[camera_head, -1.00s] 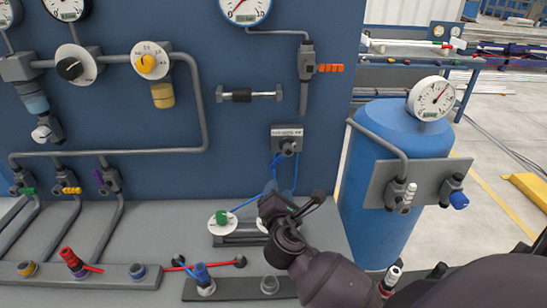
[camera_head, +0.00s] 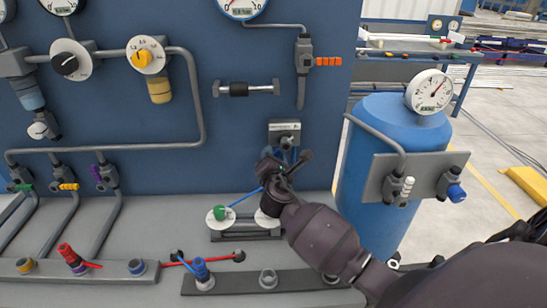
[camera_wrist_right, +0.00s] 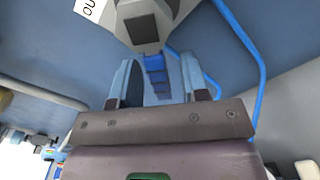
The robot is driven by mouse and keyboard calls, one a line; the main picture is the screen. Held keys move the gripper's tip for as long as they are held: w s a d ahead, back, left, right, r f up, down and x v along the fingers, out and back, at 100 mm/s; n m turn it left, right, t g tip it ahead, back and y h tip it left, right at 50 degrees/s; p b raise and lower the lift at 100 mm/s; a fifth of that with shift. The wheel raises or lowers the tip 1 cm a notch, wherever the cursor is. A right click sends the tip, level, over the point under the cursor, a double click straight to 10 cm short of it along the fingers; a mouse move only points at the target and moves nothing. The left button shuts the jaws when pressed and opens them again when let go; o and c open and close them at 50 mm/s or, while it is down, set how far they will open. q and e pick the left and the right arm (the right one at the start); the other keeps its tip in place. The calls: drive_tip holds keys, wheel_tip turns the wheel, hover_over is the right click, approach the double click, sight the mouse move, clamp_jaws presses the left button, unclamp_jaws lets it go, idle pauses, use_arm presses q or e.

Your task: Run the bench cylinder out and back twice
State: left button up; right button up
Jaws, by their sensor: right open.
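Blue hoses (camera_wrist_right: 245,45) run beside the box and fingers. A blue tank (camera_head: 385,225) with a gauge stands close on the right. A red-handled valve (camera_head: 70,255) and a blue fitting (camera_head: 201,270) stand along the bench front. The bench middle left is fairly clear.

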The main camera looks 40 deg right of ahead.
clamp_jaws()
idle(0.3)
drive_tip(key=shift+d, duration=0.1)
